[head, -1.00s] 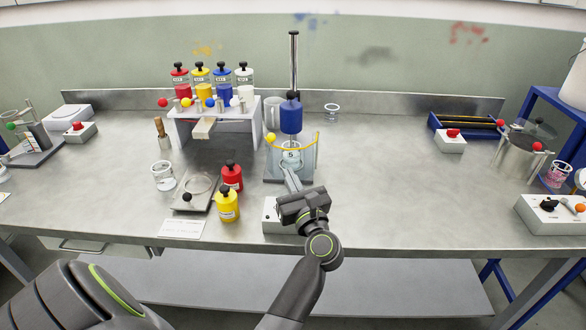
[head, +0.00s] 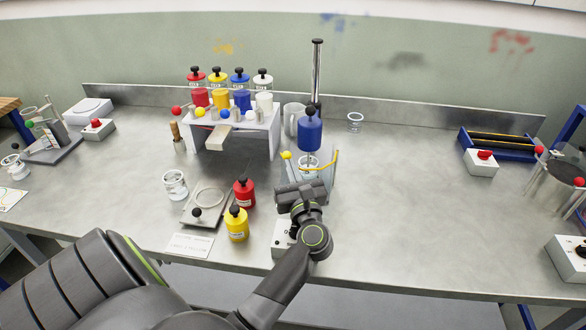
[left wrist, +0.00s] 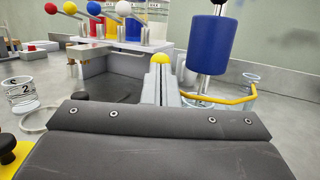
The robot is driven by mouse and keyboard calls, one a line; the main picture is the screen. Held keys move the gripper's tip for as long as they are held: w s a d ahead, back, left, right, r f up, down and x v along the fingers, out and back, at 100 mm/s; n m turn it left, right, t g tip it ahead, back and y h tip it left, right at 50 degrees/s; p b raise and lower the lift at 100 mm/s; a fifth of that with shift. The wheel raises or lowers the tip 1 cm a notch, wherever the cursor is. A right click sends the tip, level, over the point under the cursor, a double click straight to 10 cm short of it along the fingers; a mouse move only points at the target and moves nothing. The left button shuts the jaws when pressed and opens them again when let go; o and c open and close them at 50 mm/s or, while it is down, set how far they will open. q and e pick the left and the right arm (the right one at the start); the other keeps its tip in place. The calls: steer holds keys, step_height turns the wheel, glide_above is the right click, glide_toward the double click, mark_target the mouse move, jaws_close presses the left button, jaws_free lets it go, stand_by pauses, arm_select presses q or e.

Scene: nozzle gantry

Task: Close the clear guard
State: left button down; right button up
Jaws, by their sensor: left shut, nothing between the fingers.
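The clear guard (head: 325,165) has a yellow rim and a yellow ball knob (head: 286,155) at its left end. It stands around the front and right of the mixer, whose blue motor (head: 310,132) hangs on an upright post above a beaker. My left gripper (head: 301,190) is in front of the guard, and its wrist hides the lower part. In the left wrist view its grey fingers (left wrist: 165,85) are shut and empty, pointing towards the yellow knob (left wrist: 160,58). I cannot tell whether they touch it. My right gripper is not in view.
A red bottle (head: 244,192) and a yellow bottle (head: 237,224) stand left of my left gripper. A white control box (head: 283,238) is partly hidden under my arm. A bottle rack (head: 215,125) stands behind left.

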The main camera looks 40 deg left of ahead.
mark_target(283, 160)
arm_select(q)
steer(key=shift+w+a+r+m+t+h+p, duration=0.1)
steer(key=shift+w+a+m+t+h+p, duration=0.1)
steer(key=shift+a+m+t+h, duration=0.35)
steer(key=shift+w+a+f+m+t+h+p, duration=0.1)
steer(key=shift+w+a+m+t+h+p, duration=0.25)
steer(key=shift+a+t+h, duration=0.3)
steer(key=shift+w+a+r+m+t+h+p, duration=0.1)
steer(key=shift+a+m+t+h, duration=0.4)
steer(key=shift+a+t, duration=0.15)
steer(key=shift+d, duration=0.1)
